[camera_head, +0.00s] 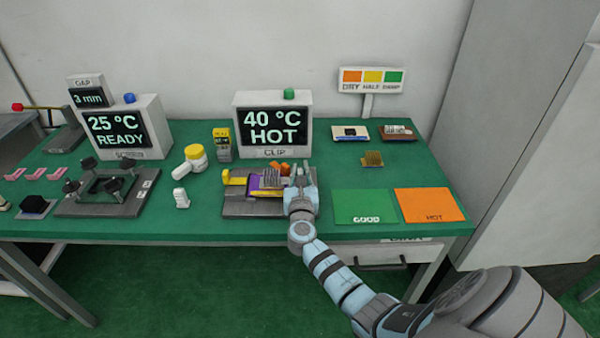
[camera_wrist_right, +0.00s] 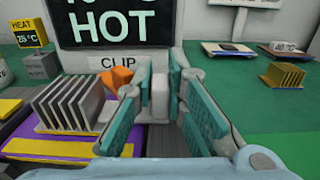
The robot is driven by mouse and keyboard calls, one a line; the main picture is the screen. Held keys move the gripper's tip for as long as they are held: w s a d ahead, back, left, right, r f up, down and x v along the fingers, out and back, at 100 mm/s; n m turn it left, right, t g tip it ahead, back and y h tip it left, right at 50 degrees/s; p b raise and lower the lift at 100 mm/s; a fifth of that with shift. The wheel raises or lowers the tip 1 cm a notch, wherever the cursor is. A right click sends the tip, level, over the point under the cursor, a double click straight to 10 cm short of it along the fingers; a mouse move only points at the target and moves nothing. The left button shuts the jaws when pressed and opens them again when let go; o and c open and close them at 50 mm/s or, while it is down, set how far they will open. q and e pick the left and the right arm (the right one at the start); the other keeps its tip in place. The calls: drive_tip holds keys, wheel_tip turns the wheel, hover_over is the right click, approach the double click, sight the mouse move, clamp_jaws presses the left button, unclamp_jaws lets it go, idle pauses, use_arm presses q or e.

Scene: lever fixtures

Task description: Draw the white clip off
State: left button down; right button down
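The white clip (camera_wrist_right: 159,96) stands upright between the fingertips of my right gripper (camera_wrist_right: 161,80) in the right wrist view. The pads press close on both of its sides. In the head view my right gripper (camera_head: 300,186) is over the right end of the grey fixture (camera_head: 232,208) and hides most of the clip. A finned grey heat sink (camera_wrist_right: 68,103) sits on the purple and yellow part of the fixture, left of the clip. An orange piece (camera_wrist_right: 119,77) shows behind. My left gripper is not in view.
A display (camera_head: 272,125) reading 40 °C HOT stands behind the fixture. A green GOOD mat (camera_head: 364,206) and an orange HOT mat (camera_head: 429,205) lie to the right. A bronze heat sink (camera_head: 372,158) stands behind them. A white upright piece (camera_head: 181,199) stands left of the fixture.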

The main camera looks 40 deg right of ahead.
drive_tip(key=s+d, duration=0.1)
drive_tip(key=d, duration=0.1)
drive_tip(key=s+d+p, duration=0.1)
drive_tip(key=s+d, duration=0.1)
drive_tip(key=shift+p, duration=0.3)
drive_tip(key=c, duration=1.9)
unclamp_jaws()
drive_tip(key=shift+s+d, duration=0.15)
drive_tip(key=v, duration=1.2)
